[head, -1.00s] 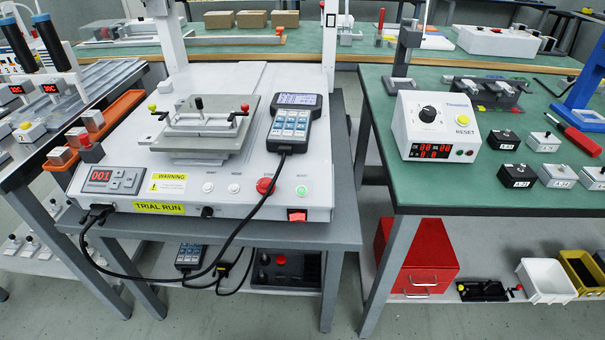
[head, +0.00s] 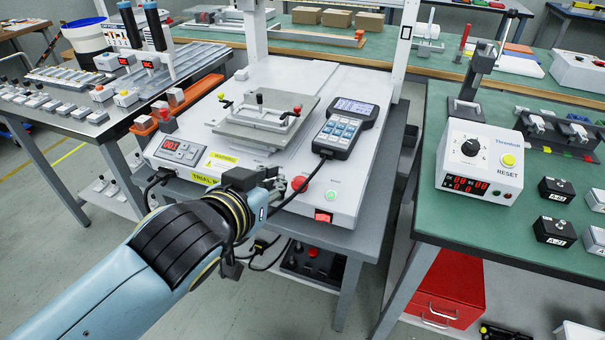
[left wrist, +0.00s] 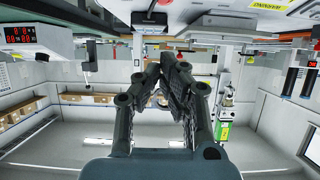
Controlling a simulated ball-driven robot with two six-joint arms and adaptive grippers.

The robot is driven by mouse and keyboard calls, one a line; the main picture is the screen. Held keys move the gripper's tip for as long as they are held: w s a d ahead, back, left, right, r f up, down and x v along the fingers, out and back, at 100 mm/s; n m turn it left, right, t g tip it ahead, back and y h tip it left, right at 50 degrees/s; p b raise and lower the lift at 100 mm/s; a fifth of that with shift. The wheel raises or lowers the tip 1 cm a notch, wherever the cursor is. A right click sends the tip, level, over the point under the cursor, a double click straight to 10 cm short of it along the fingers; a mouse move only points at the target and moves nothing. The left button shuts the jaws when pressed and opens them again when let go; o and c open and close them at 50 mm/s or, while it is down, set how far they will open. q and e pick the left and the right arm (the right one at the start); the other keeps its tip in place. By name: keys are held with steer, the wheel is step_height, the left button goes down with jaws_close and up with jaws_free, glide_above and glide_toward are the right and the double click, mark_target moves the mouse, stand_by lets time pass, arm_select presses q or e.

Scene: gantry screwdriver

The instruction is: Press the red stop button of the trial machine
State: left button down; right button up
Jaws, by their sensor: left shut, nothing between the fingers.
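The trial machine (head: 345,205) is a light grey unit on a grey table, with a yellow warning label and a front panel of controls. Its red stop button (head: 300,183) is a round red cap on the front panel, left of a small green button (head: 331,196). My left gripper (head: 284,188) is in front of the panel, its fingertips just left of the red button in the head view. I cannot tell whether they touch it. In the left wrist view the fingers (left wrist: 168,65) are closed together and empty. My right gripper is not in view.
A wired handheld pendant (head: 343,129) lies on the machine behind the button. A lit red switch (head: 323,216) sits low on the front.

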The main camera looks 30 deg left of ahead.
arm_select(q)
steer(key=b, duration=0.1)
glide_above(299, 183)
steer(key=s, duration=0.2)
step_height(299, 183, down, 5)
steer(key=shift+w+d+f+b, duration=0.2)
steer(key=shift+f+b, duration=0.2)
steer(key=shift+f, duration=0.35)
steer(key=shift+w+d+f+b, duration=0.15)
steer(key=shift+f+b, duration=0.2)
steer(key=shift+f, duration=0.35)
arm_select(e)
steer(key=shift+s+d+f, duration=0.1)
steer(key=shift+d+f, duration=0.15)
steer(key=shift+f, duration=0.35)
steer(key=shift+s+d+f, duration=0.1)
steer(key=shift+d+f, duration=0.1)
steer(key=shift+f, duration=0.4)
arm_select(q)
steer(key=shift+s, duration=0.1)
